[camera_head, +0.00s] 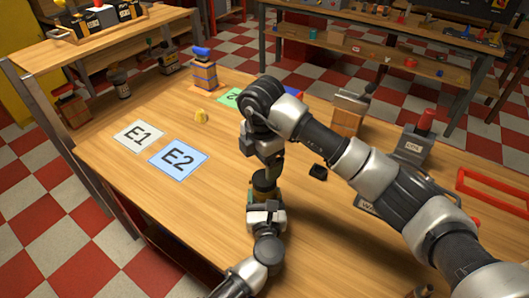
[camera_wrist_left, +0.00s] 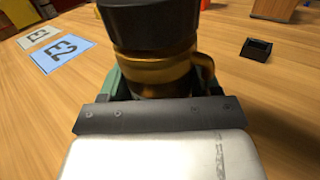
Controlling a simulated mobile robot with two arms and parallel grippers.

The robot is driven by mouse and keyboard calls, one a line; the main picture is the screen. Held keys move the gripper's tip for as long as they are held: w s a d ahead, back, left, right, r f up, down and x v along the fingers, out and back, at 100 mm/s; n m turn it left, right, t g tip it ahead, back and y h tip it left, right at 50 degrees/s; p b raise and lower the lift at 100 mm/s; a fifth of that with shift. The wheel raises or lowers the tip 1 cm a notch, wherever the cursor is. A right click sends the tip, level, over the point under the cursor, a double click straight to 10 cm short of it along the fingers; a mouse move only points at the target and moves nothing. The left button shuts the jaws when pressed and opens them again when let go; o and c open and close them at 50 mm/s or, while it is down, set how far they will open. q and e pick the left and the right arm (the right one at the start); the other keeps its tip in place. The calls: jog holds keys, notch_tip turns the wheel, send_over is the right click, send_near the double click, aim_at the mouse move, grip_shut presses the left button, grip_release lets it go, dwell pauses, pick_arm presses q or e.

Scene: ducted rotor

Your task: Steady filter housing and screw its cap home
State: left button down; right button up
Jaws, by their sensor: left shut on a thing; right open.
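The filter housing (camera_head: 264,184), an amber-brown cylinder, stands upright on the wooden table near the middle of the head view. It shows close up in the left wrist view (camera_wrist_left: 155,72), with a wide black cap (camera_wrist_left: 150,25) on top. My left gripper (camera_head: 264,204) is shut on the housing low on its side; green parts show on both sides of it there. My right gripper (camera_head: 271,164) points down just above the housing, open. It hides most of the cap in the head view, and I cannot tell whether its fingers touch the cap or how far the cap is seated.
Flat cards E1 (camera_head: 138,136) and E2 (camera_head: 178,159) lie left of the housing. A small black block (camera_head: 318,172) lies to its right. The front left table is clear.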

jog(key=n, duration=0.5)
jog(key=shift+r, duration=0.2)
jog(key=n, duration=0.6)
jog(key=shift+r+n, duration=0.2)
jog(key=shift+n, duration=0.2)
jog(key=n, duration=0.4)
jog(key=shift+r+n, duration=0.1)
jog(key=shift+n, duration=0.2)
jog(key=n, duration=0.4)
jog(key=shift+r+n, duration=0.15)
jog(key=shift+n, duration=0.25)
jog(key=n, duration=0.4)
jog(key=shift+r, duration=0.1)
jog(key=n, duration=0.4)
jog(key=shift+r+n, duration=0.1)
jog(key=shift+n, duration=0.3)
jog(key=n, duration=0.4)
jog(key=shift+d+r, duration=0.1)
jog(key=shift+d, duration=0.05)
jog(key=n, duration=0.6)
jog(key=shift+d+r, duration=0.1)
jog(key=shift+d, duration=0.05)
